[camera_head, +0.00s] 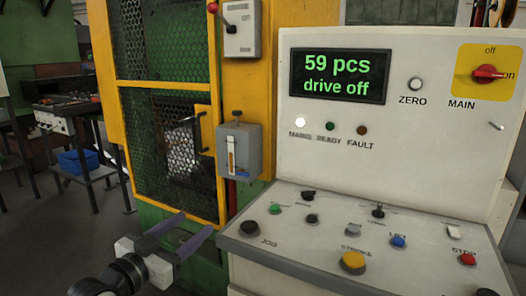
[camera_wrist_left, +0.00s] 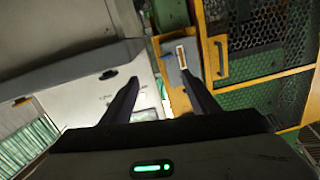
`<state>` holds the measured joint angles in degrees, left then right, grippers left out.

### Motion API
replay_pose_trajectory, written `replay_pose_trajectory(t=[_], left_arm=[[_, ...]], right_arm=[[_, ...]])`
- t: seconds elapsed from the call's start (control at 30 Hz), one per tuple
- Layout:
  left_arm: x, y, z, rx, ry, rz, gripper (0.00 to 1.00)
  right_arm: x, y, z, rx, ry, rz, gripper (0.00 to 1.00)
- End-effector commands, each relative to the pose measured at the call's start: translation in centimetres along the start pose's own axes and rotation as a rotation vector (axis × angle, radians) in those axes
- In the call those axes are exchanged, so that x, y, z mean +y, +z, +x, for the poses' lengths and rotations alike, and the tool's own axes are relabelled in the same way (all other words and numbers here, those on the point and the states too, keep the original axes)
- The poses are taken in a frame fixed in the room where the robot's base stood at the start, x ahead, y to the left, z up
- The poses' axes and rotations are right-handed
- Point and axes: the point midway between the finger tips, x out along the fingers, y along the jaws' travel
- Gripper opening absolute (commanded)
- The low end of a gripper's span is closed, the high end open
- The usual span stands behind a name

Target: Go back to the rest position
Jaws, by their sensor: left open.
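My left gripper (camera_head: 197,220) is at the lower left of the head view, in front of the green and yellow machine and left of the control desk. Its two dark fingers are spread, with nothing between them. In the left wrist view the open fingers (camera_wrist_left: 161,77) point toward the machine front, and the grey box with a slider (camera_wrist_left: 181,52) shows beyond them. My right gripper is not in view.
The control desk (camera_head: 255,234) has several buttons. Its display (camera_head: 338,76) reads "59 pcs drive off"; the white lamp (camera_head: 299,122) is lit. The red main switch (camera_head: 487,73) points toward "on". A mesh door (camera_head: 175,150) stands behind my gripper. Floor shows at left.

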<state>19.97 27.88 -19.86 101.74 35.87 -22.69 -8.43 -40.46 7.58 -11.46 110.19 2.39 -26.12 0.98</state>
Motion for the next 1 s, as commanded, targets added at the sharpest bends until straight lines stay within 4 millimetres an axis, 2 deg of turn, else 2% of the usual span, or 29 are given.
replay_pose_trajectory(t=[0.03, 0.17, 0.37, 0.57, 0.67, 0.8, 0.9, 1.0], left_arm=[[-1.2, 0.4, -0.5, -0.016, -0.012, 0.03, 0.55], [-4.1, 1.1, -1.7, -0.053, -0.04, 0.099, 0.55], [-2.7, 7.4, -4.0, -0.152, -0.043, 0.092, 0.55], [-1.0, 14.8, -7.9, -0.281, -0.048, 0.093, 0.55], [0.4, 19.5, -11.1, -0.371, -0.048, 0.096, 0.55], [2.9, 26.6, -17.6, -0.523, -0.042, 0.109, 0.55], [4.5, 30.2, -22.0, -0.616, -0.035, 0.123, 0.55], [5.9, 32.9, -26.0, -0.694, -0.026, 0.134, 0.55]], right_arm=[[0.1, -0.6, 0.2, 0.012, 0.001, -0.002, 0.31], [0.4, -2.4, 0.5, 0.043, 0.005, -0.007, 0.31], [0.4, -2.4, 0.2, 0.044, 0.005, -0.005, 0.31], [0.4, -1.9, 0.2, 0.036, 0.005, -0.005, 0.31], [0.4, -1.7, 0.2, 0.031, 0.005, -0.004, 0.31], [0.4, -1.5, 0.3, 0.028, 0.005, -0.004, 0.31], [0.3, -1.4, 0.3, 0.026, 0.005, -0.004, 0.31], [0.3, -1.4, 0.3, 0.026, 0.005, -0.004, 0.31]])
